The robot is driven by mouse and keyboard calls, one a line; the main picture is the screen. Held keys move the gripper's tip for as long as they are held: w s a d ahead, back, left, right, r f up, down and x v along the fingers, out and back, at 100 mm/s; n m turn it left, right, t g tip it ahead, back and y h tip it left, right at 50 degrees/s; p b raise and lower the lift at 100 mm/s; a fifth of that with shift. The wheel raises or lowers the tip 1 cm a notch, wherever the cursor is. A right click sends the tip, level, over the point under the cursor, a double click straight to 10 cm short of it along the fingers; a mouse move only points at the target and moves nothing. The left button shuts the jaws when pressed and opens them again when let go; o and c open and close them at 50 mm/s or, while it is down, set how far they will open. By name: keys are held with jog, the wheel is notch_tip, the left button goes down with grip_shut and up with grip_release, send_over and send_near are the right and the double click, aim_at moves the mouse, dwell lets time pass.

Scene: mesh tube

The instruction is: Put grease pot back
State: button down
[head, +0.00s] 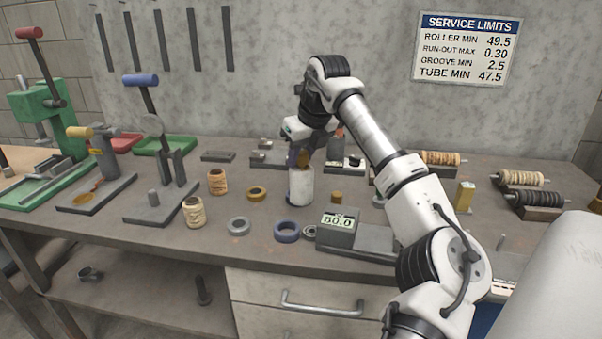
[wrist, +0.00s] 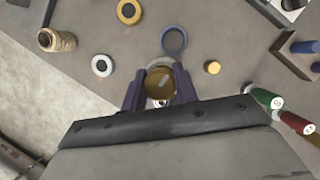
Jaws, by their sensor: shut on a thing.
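My gripper (head: 301,158) is over the middle of the bench, pointing down. In the wrist view its two dark fingers (wrist: 160,90) close on the sides of a round brown-gold piece with a pale mark on top, which looks like the grease pot (wrist: 159,84). In the head view the pot (head: 304,158) shows only as a small brown patch, mostly hidden by the fingers. A white cylinder (head: 301,187) stands upright directly below. I cannot tell whether the pot touches it.
A blue ring (head: 287,231), a grey ring (head: 238,226), a brass ring (head: 257,193) and a small brass piece (head: 336,197) lie around the cylinder. A gauge block reading 80.0 (head: 337,228) is at front right. Two twine spools (head: 194,212) stand left.

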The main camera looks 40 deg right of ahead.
aim_at(302, 183)
jog(key=shift+f, duration=2.3)
jog(key=shift+f, duration=0.2)
jog(key=c, duration=1.1)
grip_release()
